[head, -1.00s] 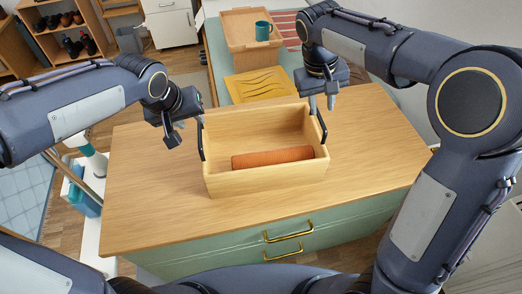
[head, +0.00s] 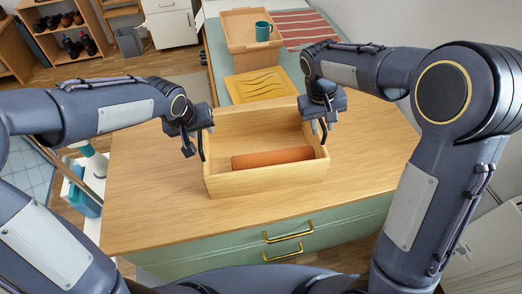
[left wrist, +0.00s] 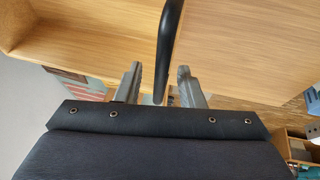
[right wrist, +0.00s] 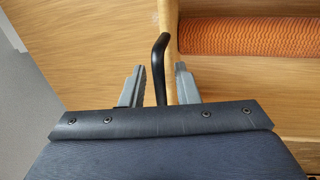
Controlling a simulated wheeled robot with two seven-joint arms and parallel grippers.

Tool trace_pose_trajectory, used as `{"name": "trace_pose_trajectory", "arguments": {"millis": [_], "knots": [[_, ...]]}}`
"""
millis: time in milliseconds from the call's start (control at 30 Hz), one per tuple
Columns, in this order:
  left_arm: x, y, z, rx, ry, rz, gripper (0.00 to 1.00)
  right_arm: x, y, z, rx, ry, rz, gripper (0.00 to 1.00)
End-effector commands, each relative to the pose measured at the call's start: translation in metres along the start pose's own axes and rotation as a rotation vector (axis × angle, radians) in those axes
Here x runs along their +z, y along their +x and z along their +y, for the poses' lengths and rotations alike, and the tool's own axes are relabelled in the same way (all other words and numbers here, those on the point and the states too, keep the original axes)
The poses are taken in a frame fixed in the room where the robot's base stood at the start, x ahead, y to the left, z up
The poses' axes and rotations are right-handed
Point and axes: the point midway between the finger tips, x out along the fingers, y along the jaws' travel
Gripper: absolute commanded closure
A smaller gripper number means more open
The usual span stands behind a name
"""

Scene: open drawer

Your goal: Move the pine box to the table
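The pine box (head: 265,182) is an open light-wood box standing upright on a wooden cabinet top (head: 140,190). An orange ribbed roll (head: 272,158) lies inside it, also seen in the right wrist view (right wrist: 250,37). A black handle is on each side of the box. My left gripper (left wrist: 158,70) is open, its fingers on either side of the left handle (left wrist: 168,40), with gaps showing. My right gripper (right wrist: 160,68) is open around the right handle (right wrist: 159,75), also with gaps. The table (head: 221,72) with a blue-green top stands behind the cabinet.
On the table are a yellow wavy-patterned board (head: 260,85), a wooden tray (head: 237,32) with a teal mug (head: 263,31), and a red striped cloth (head: 305,28). A white spray bottle (head: 94,163) stands left of the cabinet. Brass drawer handles (head: 288,236) are on the cabinet front.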

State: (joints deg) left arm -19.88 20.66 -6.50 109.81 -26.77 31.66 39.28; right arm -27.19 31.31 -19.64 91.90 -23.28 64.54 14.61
Motion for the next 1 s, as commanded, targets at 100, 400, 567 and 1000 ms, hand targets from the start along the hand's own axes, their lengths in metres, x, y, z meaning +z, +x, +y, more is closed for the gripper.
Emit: {"name": "trace_pose_trajectory", "arguments": {"millis": [100, 400, 567, 1000], "knots": [[-0.0001, -0.0001, 0.0000, 0.000, 0.000, 0.000, 0.65, 0.0001, 0.0000, 0.0000, 0.000, 0.000, -0.001, 0.72], [0.0000, -0.0003, 0.0001, 0.000, 0.000, 0.000, 1.00, 0.0002, -0.0002, -0.0001, 0.000, 0.000, -0.001, 1.00], [0.0000, -0.0004, 0.0002, 0.000, 0.000, 0.000, 1.00, 0.0002, -0.0003, -0.0001, 0.000, 0.000, -0.001, 1.00], [0.0000, -0.0005, 0.0002, 0.000, 0.000, 0.000, 1.00, 0.0001, -0.0005, -0.0001, 0.000, 0.000, -0.001, 1.00]]}}
